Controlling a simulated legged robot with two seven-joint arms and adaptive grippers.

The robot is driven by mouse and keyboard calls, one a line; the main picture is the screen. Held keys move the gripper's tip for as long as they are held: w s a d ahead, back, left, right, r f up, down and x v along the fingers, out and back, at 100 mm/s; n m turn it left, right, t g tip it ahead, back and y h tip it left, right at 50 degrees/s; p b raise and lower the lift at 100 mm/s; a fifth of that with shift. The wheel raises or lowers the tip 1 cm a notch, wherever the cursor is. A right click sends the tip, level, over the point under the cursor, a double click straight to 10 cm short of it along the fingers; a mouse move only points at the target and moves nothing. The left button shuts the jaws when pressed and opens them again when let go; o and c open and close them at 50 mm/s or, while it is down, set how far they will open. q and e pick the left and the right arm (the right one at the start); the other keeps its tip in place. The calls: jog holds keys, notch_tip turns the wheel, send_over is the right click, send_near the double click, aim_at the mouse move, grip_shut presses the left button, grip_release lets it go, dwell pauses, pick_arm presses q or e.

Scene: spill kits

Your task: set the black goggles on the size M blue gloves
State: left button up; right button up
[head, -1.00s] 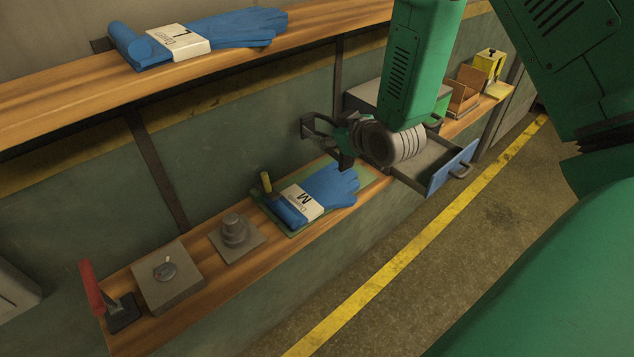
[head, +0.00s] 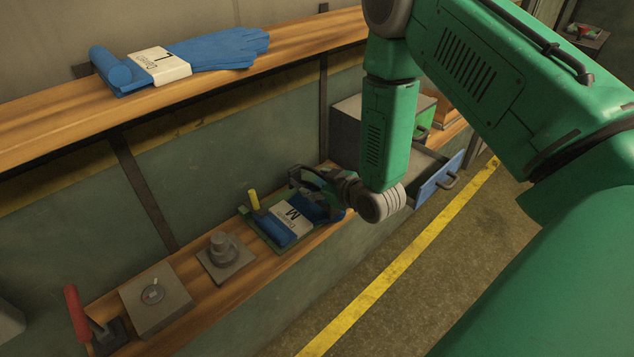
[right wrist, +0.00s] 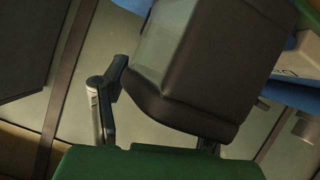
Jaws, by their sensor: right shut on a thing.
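The size M blue gloves (head: 281,228) lie on the lower wooden shelf, on a green mat (head: 262,239), with a white band marked M. My right gripper (head: 312,188) is over their finger end and hides much of it. In the right wrist view the black goggles (right wrist: 195,65) fill the middle, large and dark, between the fingers of my right gripper, which is shut on them. Whether the goggles touch the gloves cannot be told. Part of a blue glove with its white band shows at the right edge there. My left gripper is not in view.
A yellow-handled tool (head: 254,200) stands beside the M gloves. Left of them are a grey stepped block (head: 222,248), a grey box with a dial (head: 155,295) and a red-handled tool (head: 76,312). An open blue-fronted drawer (head: 437,180) juts out at right. Size L gloves (head: 205,50) lie on the upper shelf.

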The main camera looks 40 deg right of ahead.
aim_at(321, 185)
jog(key=shift+d, duration=0.15)
jog(key=o, duration=1.2)
jog(key=shift+a+r, duration=0.15)
jog(key=shift+a, duration=0.55)
jog(key=shift+s+d, duration=0.1)
jog(key=shift+s, duration=0.05)
jog(key=v, duration=0.3)
jog(key=b+v, duration=0.1)
jog(key=v, duration=0.1)
jog(key=shift+s+d, duration=0.3)
jog(key=shift+d, duration=0.1)
jog(key=v, duration=0.6)
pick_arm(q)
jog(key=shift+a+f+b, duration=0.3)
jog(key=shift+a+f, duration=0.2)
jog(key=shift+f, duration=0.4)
pick_arm(e)
jog(key=s+a+f+g, duration=0.3)
jog(key=s+f+g, duration=0.1)
jog(key=s+f, duration=0.2)
jog(key=s+a+f+m+g, duration=0.1)
jog(key=s+a+f+g, duration=0.3)
jog(key=s+f, duration=0.2)
jog(key=s+a+f+m+g, duration=0.1)
jog(key=s+a+f+g, duration=0.3)
jog(key=s, duration=0.5)
jog(key=shift+a+f, duration=0.2)
jog(key=shift+f, duration=0.7)
